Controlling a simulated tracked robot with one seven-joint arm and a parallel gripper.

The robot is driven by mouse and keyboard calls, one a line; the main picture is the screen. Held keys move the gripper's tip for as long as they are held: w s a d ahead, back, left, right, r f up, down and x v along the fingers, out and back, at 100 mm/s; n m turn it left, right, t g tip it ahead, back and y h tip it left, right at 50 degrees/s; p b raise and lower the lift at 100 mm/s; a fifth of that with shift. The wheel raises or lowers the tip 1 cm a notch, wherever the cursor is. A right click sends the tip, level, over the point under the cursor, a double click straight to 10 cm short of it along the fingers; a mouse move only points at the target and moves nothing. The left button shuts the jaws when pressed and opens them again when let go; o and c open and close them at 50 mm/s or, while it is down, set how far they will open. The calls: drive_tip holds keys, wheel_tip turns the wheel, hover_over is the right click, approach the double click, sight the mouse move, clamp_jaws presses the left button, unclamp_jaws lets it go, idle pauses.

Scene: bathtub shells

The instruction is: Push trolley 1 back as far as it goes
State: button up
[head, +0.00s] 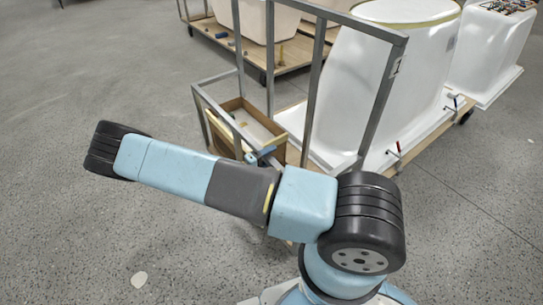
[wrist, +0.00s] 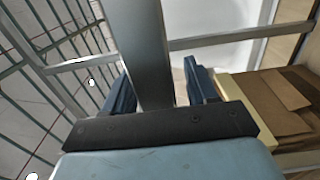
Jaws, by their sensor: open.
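Trolley 1 (head: 384,92) stands ahead of me, with a grey upright metal frame at its near end and a "1" label on the frame's top right corner. A large white bathtub shell (head: 350,88) stands on its wooden deck. In the wrist view my gripper (wrist: 158,72) is open, with dark blue fingers on either side of a grey metal post (wrist: 148,45). Whether the fingers touch the post cannot be told. In the head view my arm hides the lower near part of the trolley, and the gripper is not clear there.
An open wooden box (head: 236,104) hangs at the trolley's near end. Red-handled clamps (head: 398,149) sit along its right edge. Another trolley (head: 285,55) with a white shell stands behind to the left, and another white shell (head: 487,45) at the far right. Floor at left is clear.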

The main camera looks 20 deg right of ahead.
drive_tip(key=shift+c, duration=0.3)
drive_tip(key=shift+f, duration=0.1)
clamp_jaws()
idle(0.4)
